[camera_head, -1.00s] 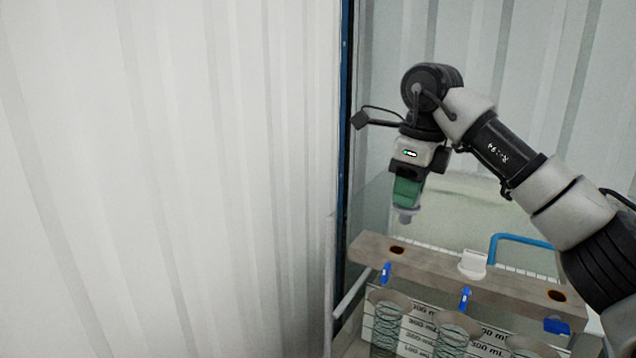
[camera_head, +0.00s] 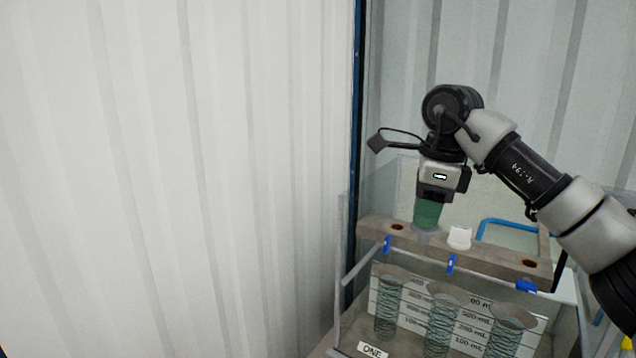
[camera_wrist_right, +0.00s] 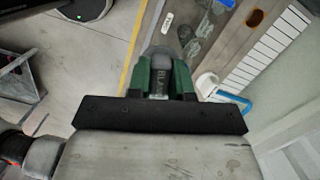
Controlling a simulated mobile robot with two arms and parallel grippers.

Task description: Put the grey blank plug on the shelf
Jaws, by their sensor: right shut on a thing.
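My right gripper (camera_head: 427,217) has green fingers and points down over the beige bar (camera_head: 489,265) on top of the clear tank. It is shut on the grey blank plug (camera_wrist_right: 160,75), whose lettered body shows between the green fingers in the right wrist view. A white fitting (camera_head: 459,238) stands on the bar just right of the plug. My left gripper is out of view. No shelf can be made out for certain.
The clear tank holds several mesh cylinders (camera_head: 441,325) and a scale in mL. Blue valve handles (camera_head: 451,264) sit along the bar's front. A blue pipe (camera_head: 510,224) rises behind it. A white corrugated wall (camera_head: 180,180) fills the left.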

